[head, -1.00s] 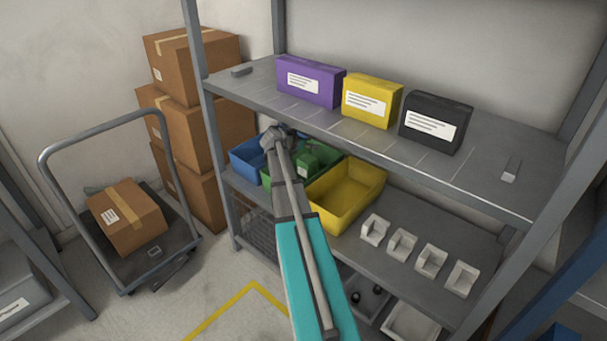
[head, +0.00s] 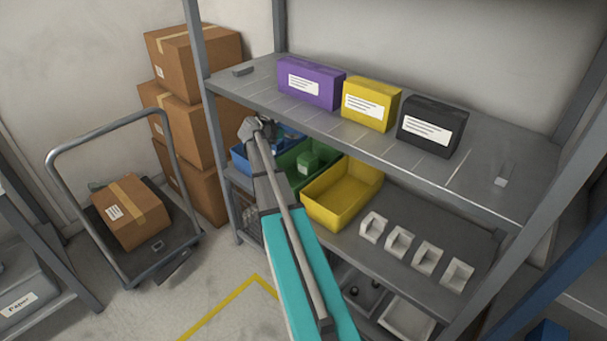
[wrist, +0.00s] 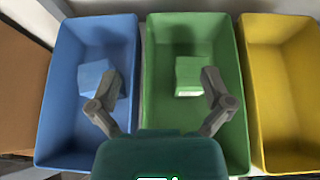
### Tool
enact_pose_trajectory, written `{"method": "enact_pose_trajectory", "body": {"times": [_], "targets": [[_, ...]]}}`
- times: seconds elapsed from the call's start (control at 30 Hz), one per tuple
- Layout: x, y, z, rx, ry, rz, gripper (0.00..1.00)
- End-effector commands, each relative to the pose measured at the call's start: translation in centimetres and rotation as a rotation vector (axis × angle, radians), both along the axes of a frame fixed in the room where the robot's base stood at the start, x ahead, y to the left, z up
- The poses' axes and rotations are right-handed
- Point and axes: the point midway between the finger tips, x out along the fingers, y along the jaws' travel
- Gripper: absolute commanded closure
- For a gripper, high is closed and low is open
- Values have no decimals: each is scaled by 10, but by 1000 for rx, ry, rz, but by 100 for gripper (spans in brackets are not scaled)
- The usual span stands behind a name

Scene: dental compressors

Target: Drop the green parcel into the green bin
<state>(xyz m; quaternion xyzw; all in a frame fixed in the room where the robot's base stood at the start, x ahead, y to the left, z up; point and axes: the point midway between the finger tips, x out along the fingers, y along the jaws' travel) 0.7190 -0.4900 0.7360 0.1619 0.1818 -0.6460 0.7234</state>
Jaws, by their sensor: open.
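The green parcel (head: 308,161) lies inside the green bin (head: 297,180) on the middle shelf. In the wrist view the parcel (wrist: 189,77) rests in the far part of the green bin (wrist: 170,113), clear of its walls. My gripper (wrist: 162,82) is open, with nothing between its fingers. It is above the bins, its left finger over the blue bin and its right finger over the green one. In the head view the end of my arm is by the blue bin, and the fingers are hard to make out.
The blue bin (wrist: 64,105) on the left holds a blue parcel (wrist: 97,77). The yellow bin (head: 345,198) on the right looks empty. The upper shelf (head: 325,125) carries purple, yellow and black boxes and overhangs the bins. Cartons (head: 195,95) stand to the left.

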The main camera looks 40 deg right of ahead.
Motion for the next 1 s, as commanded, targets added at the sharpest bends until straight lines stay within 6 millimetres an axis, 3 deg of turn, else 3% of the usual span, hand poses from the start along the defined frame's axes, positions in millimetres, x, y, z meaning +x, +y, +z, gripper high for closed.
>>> {"method": "enact_pose_trajectory", "body": {"times": [1.0], "targets": [[82,124,1,-17,-2,84,0]]}}
